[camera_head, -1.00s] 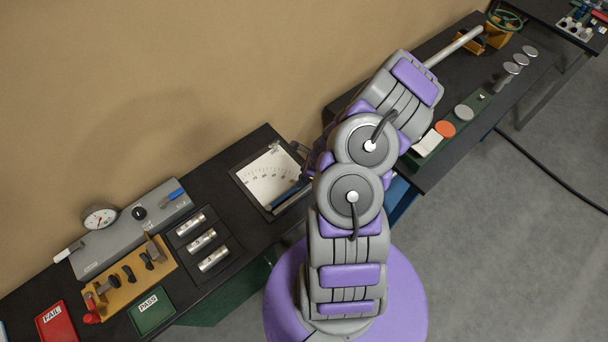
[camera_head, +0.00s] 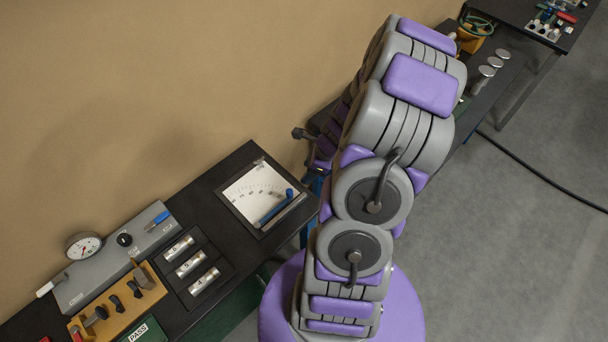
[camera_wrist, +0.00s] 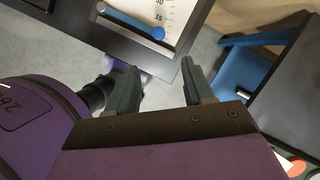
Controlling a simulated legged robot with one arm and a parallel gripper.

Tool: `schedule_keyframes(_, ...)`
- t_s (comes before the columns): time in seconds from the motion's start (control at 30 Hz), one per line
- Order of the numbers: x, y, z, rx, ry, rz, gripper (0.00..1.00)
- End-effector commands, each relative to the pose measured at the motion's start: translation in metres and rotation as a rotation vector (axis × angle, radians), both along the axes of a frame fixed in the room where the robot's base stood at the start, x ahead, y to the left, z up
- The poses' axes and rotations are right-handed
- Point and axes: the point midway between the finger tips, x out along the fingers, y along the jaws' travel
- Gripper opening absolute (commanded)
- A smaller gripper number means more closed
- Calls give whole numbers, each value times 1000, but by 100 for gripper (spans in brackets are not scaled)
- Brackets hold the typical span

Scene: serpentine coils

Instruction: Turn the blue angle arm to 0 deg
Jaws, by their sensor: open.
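The blue angle arm (camera_head: 274,209) lies along the lower right side of a white scale plate (camera_head: 250,191) in a dark frame. Its rounded blue tip points up right, close to one end of the printed scale. In the wrist view the blue arm (camera_wrist: 130,22) shows at the top, with its tip just past the 15 mark; the exact reading is too small to tell. My gripper (camera_wrist: 158,72) is open and empty, its two fingers apart and short of the dark frame edge. It does not touch the blue arm. In the head view my arm hides most of the gripper.
A grey gauge block (camera_head: 115,260) with a dial, metal cylinders (camera_head: 190,262) and an orange tool rack (camera_head: 118,300) stand on the left bench. A blue support (camera_wrist: 240,72) and another dark bench are right of the gripper.

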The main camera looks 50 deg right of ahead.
Motion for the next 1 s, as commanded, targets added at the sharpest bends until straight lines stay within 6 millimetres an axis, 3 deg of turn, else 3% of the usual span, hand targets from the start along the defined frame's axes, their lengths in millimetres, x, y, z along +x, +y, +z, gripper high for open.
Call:
schedule_keyframes(0.27, -5, -5, 17, -3, 0, -2, 52)
schedule_keyframes(0.87, -6, -5, 17, -2, 0, 1, 52)
schedule_keyframes(1.0, 1, 8, 18, -14, -13, 79, 52)
